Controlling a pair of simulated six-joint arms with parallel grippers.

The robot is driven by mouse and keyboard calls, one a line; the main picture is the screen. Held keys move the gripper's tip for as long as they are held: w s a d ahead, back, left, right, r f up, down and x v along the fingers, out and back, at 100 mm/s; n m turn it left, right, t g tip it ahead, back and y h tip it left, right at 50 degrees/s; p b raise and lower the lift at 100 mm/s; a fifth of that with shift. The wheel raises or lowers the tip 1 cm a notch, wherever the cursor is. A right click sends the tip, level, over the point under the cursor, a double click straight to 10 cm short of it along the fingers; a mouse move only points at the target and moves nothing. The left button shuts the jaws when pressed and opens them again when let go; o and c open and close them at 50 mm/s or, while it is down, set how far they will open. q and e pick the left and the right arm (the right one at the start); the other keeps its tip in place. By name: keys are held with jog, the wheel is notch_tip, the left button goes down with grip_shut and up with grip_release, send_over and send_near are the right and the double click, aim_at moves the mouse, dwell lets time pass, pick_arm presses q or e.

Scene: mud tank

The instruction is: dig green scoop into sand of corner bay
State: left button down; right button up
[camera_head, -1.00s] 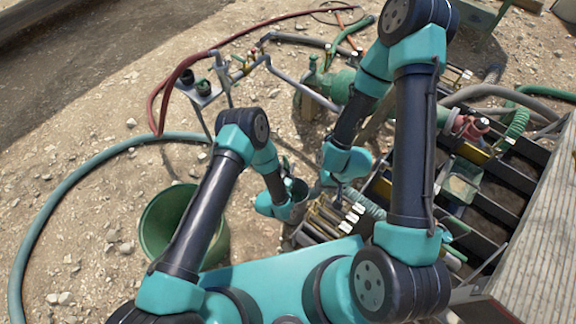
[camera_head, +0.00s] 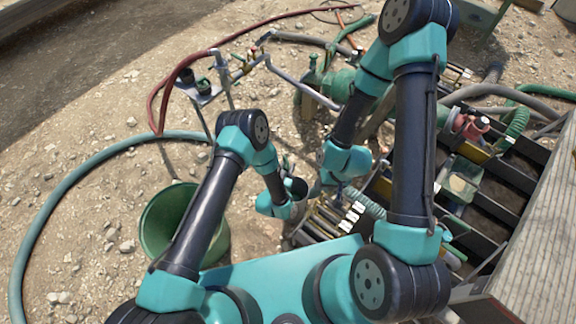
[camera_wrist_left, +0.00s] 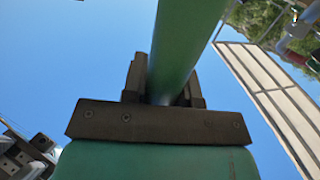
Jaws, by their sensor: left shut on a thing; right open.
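My left gripper (camera_wrist_left: 162,88) is shut on the thick green shaft of the green scoop (camera_wrist_left: 182,45) in the left wrist view. The shaft runs up out of that picture, so its head is not seen there. My right gripper (camera_head: 341,190) is open near the hoses, left of the dark compartments. A green-edged tray or pan with pale sand (camera_head: 462,186) lies among the dark bays at the right. I cannot tell which is the corner bay.
A green bucket (camera_head: 165,215) stands on stony ground at the left. A dark-framed tank with several bays (camera_head: 495,215) fills the right, beside a ribbed board (camera_head: 545,215). Red and green hoses and a pipe stand (camera_head: 205,92) lie behind my arms.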

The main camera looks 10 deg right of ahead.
pick_arm(q)
jog(key=shift+f, duration=0.1)
jog(key=c, duration=0.8)
grip_release()
